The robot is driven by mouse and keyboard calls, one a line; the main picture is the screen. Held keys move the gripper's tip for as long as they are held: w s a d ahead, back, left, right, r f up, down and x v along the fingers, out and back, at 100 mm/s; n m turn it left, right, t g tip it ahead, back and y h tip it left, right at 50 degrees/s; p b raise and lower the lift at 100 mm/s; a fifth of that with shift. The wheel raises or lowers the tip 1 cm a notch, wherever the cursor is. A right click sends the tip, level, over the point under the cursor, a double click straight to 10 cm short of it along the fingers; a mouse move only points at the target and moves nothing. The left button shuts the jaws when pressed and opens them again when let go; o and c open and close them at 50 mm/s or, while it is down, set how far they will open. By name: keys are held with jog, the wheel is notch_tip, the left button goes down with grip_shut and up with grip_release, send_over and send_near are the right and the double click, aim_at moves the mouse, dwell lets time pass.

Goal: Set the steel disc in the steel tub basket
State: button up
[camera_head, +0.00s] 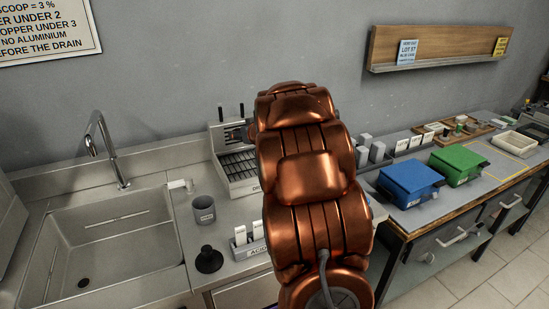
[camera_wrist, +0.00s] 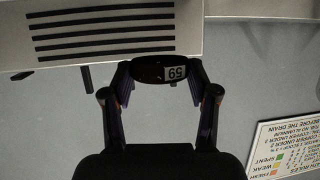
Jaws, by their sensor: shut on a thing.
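In the wrist view my gripper (camera_wrist: 157,78) is shut on a dark disc (camera_wrist: 150,68), seen nearly edge-on, with a small white number label. The disc looks dark in this light; I cannot tell its metal by sight. In the head view my gripper (camera_head: 243,133) is mostly hidden behind my copper-coloured arm, above the back of a pale slotted unit (camera_head: 238,166). The slotted unit also shows in the wrist view (camera_wrist: 190,22), close to the held disc; I cannot tell whether they touch. I cannot pick out the steel tub basket for sure; my arm covers the bench's middle.
A sink (camera_head: 105,245) with a tap (camera_head: 104,150) lies left. A grey cup (camera_head: 203,209), a black plunger-like object (camera_head: 208,260) and a labelled holder (camera_head: 249,243) stand on the counter. Blue (camera_head: 408,183) and green (camera_head: 459,164) boxes sit right. A wall shelf (camera_head: 435,45) hangs above.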

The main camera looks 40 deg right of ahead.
jog(key=s+d, duration=0.8)
jog(key=d, duration=0.4)
jog(key=shift+h, duration=0.3)
jog(key=f, duration=0.3)
jog(key=f+b, duration=0.1)
jog(key=f, duration=0.2)
jog(key=s+f+b, duration=0.1)
jog(key=f, duration=0.2)
jog(key=shift+d+f, duration=0.1)
jog(key=shift+f, duration=0.3)
jog(key=shift+b, duration=0.3)
jog(key=o, duration=0.8)
jog(key=shift+f, duration=0.15)
jog(key=o, duration=0.5)
jog(key=shift+c, duration=0.2)
